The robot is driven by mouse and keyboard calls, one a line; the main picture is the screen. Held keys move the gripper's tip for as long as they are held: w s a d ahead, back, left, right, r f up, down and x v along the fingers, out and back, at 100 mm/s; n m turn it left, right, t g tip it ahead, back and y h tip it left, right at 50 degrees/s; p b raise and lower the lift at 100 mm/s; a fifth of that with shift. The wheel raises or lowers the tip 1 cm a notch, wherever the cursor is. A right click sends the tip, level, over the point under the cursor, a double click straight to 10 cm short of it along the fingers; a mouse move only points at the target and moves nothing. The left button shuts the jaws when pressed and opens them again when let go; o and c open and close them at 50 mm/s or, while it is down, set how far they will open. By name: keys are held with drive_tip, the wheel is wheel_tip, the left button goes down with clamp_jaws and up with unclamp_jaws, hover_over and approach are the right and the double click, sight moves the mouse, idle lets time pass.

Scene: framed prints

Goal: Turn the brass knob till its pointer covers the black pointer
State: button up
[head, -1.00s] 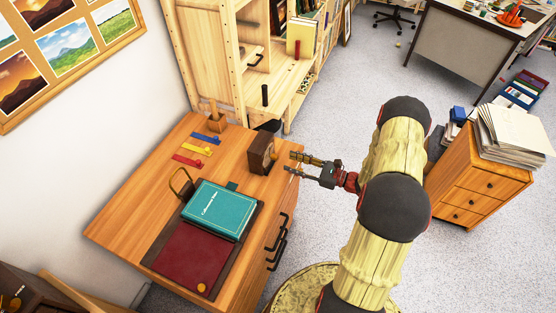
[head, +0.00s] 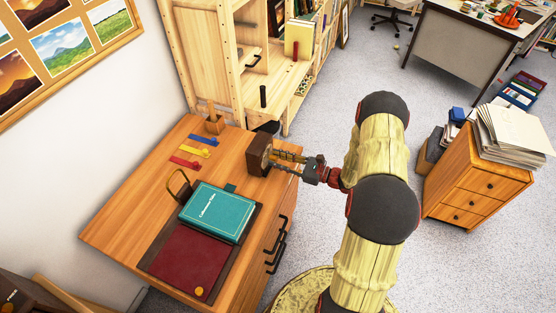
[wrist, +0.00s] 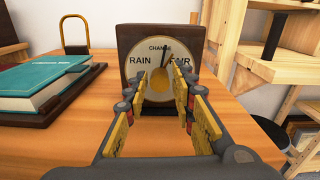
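A dark brown wooden box (head: 257,150) stands at the right part of the desk. In the wrist view the box (wrist: 128,42) faces me, with a cream dial (wrist: 140,69) marked RAIN, CHANGE and FAIR. A dark pointer (wrist: 165,54) points up, just right of CHANGE. The brass knob (wrist: 160,83) shows at the dial's middle, between my fingers. A separate brass pointer cannot be made out. My gripper (wrist: 161,92) is open, its yellow-padded fingers left and right of the knob with gaps visible. In the head view my gripper (head: 275,158) is at the box's front.
Blue, yellow and red strips lie at the desk's back. A wooden shelf unit (head: 215,70) stands behind the desk.

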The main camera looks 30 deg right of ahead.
clamp_jaws()
drive_tip(key=n+b, duration=0.1)
drive_tip(key=n, duration=0.3)
idle(0.4)
drive_tip(key=shift+o, duration=1.4)
unclamp_jaws()
drive_tip(key=shift+o, duration=0.5)
drive_tip(key=v, duration=1.2)
